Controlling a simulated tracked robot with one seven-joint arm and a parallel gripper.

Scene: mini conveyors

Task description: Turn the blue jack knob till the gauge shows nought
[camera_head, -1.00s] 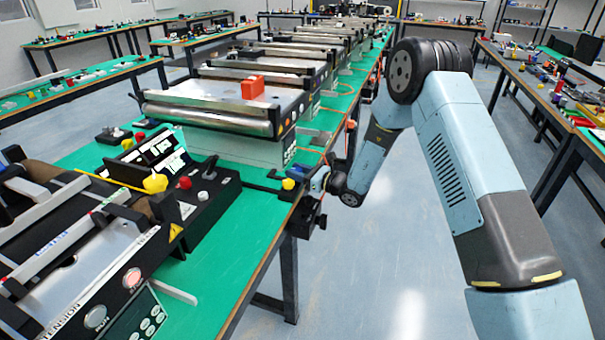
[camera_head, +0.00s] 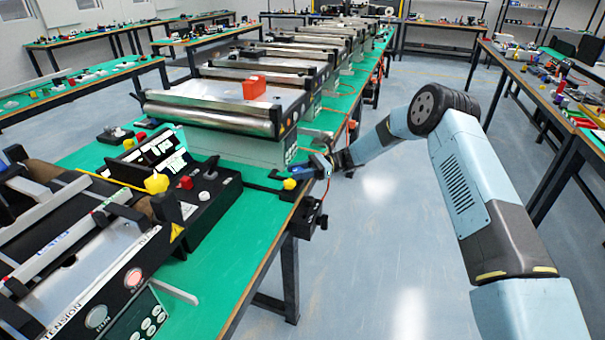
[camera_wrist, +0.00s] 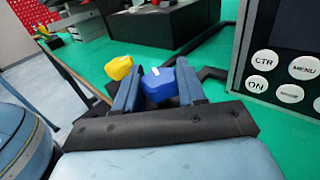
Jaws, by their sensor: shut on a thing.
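The blue jack knob (camera_wrist: 159,86) sits between the two fingers of my gripper (camera_wrist: 156,82) in the wrist view. A pale mark shows on its top. My gripper is shut on it, low over the green bench's edge. In the head view my gripper (camera_head: 317,165) reaches the bench edge from the right, and the knob is hard to make out there.
A yellow knob (camera_wrist: 119,67) is close to my left finger in the wrist view. A panel with white buttons (camera_wrist: 288,75) stands to the right. A conveyor with an orange block (camera_head: 254,87) is behind. The floor right of the bench is clear.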

